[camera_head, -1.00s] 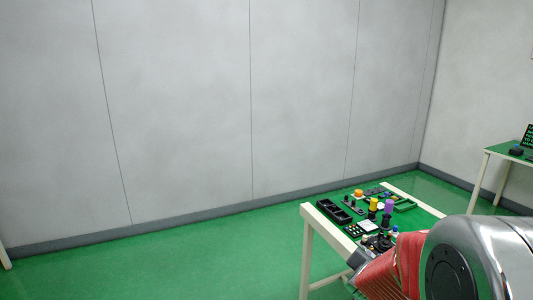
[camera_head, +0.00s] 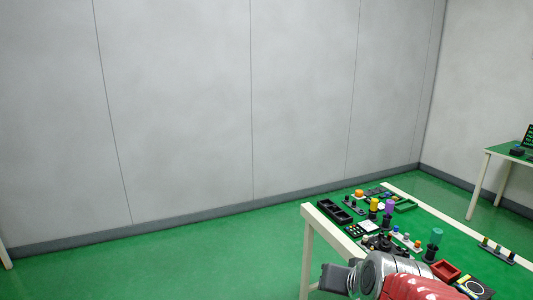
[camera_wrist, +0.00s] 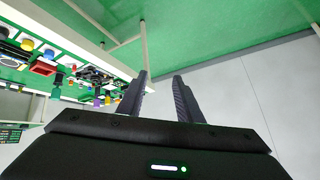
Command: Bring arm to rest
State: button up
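My gripper (camera_wrist: 162,76) shows in the wrist view as two dark fingers standing apart, with nothing between them. Past the fingers are the green floor and the grey wall. In the head view my gripper (camera_head: 334,278) is a dark end at the bottom, in front of the table's near left leg. My red and silver arm (camera_head: 405,283) reaches in from the lower right. The fingertips are too small to make out in that view.
A second table (camera_head: 508,151) stands at the right. The floor (camera_head: 190,262) to the left is clear.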

jog(key=s+n+g, duration=0.2)
jog(key=s, duration=1.3)
jog(key=shift+d+r+n+g+h, duration=0.2)
jog(key=shift+n+g+h, duration=0.1)
jog(key=shift+g+h, duration=0.1)
jog(key=shift+s, duration=0.1)
